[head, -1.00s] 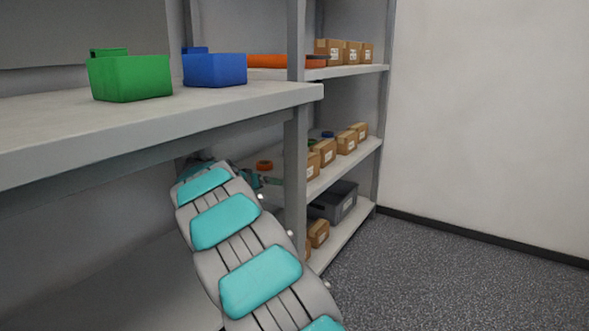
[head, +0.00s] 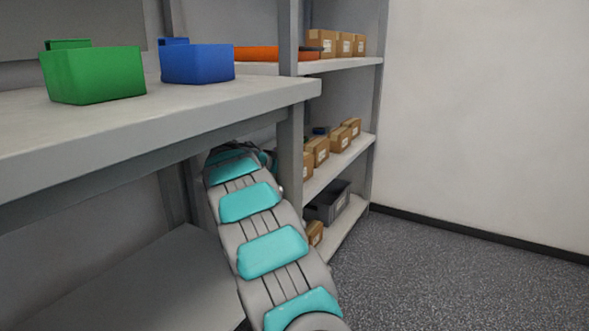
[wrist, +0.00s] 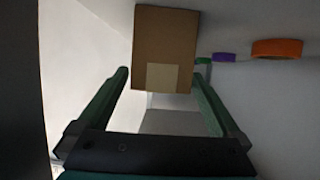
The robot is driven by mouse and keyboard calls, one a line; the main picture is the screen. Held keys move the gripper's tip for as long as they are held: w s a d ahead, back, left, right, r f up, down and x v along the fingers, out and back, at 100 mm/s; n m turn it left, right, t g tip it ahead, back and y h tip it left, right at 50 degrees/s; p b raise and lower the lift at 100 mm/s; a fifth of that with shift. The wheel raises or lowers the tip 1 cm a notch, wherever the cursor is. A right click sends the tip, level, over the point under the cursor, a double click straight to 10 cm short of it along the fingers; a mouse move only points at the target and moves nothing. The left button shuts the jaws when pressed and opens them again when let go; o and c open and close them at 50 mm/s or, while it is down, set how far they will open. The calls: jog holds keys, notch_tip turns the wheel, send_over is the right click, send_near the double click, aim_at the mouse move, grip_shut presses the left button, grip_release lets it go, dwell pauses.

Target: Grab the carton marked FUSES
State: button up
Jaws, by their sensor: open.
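In the wrist view a brown carton (wrist: 165,40) with a pale label stands just ahead of my gripper (wrist: 160,78). The two dark green fingers are apart, and the carton's near face lies beyond and between their tips, with the label low on it. I cannot read the label, so I cannot tell whether it says FUSES. In the head view my gripper is hidden behind the shelf post and my own arm. Several brown cartons (head: 339,138) with white labels stand in a row on the middle shelf; their words are too small to read.
A shelf post (head: 290,140) stands close to my arm. A green bin (head: 95,76) and a blue bin (head: 198,64) sit on the bench above. Floor at right is clear.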

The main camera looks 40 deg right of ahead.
jog(key=shift+p+x, duration=1.3)
jog(key=shift+x, duration=0.1)
jog(key=p+x, duration=0.2)
jog(key=shift+w+d+f+p, duration=0.1)
jog(key=shift+w+d+p, duration=0.05)
jog(key=shift+d+p, duration=0.25)
jog(key=shift+w+d+f, duration=0.2)
jog(key=shift+d+f, duration=0.1)
jog(key=shift+f, duration=0.15)
jog(key=c, duration=1.5)
